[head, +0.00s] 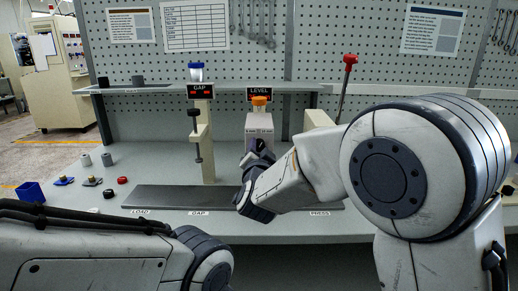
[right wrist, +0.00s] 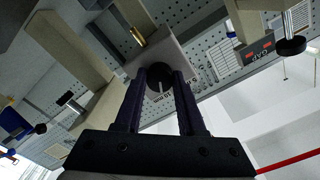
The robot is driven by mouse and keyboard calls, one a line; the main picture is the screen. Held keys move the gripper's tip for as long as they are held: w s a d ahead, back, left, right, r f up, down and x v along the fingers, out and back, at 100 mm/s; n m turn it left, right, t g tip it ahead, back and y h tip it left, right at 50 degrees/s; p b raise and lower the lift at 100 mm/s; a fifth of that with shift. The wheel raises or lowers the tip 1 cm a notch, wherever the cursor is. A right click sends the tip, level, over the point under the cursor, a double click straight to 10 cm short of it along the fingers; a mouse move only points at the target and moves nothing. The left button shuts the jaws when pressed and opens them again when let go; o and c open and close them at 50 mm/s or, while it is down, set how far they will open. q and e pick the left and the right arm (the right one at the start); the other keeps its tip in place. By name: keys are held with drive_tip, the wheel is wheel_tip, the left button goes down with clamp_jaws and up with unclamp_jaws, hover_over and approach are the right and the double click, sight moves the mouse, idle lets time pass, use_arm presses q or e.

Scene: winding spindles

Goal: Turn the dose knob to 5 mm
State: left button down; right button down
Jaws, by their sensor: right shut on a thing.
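The dose knob (right wrist: 160,74) is a round black knob with a pale pointer line, on the front of a light grey box (head: 259,122) under the LEVEL sign (head: 259,91). An orange cap (head: 259,100) tops the box. My right gripper (right wrist: 161,86) is shut on the knob, one dark finger at each side of it. In the head view my right gripper (head: 257,152) is at the box's lower front and mostly covers the knob.
A GAP post (head: 203,140) with a black-knobbed screw stands left of the box. A red-balled lever (head: 348,62) rises at right. A dark mat (head: 160,197) lies in front. Small parts and a blue bin (head: 31,192) are at left.

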drive_tip(key=n+p, duration=0.2)
drive_tip(key=n, duration=0.3)
drive_tip(key=shift+r+n+p, duration=0.1)
drive_tip(key=shift+n+p, duration=0.2)
drive_tip(key=n+p, duration=0.2)
drive_tip(key=n, duration=0.3)
drive_tip(key=shift+n+p, duration=0.4)
drive_tip(key=c, duration=0.5)
unclamp_jaws()
drive_tip(key=shift+s, duration=0.1)
drive_tip(key=s+b, duration=0.1)
drive_tip(key=s, duration=0.9)
drive_tip(key=shift+s, duration=0.2)
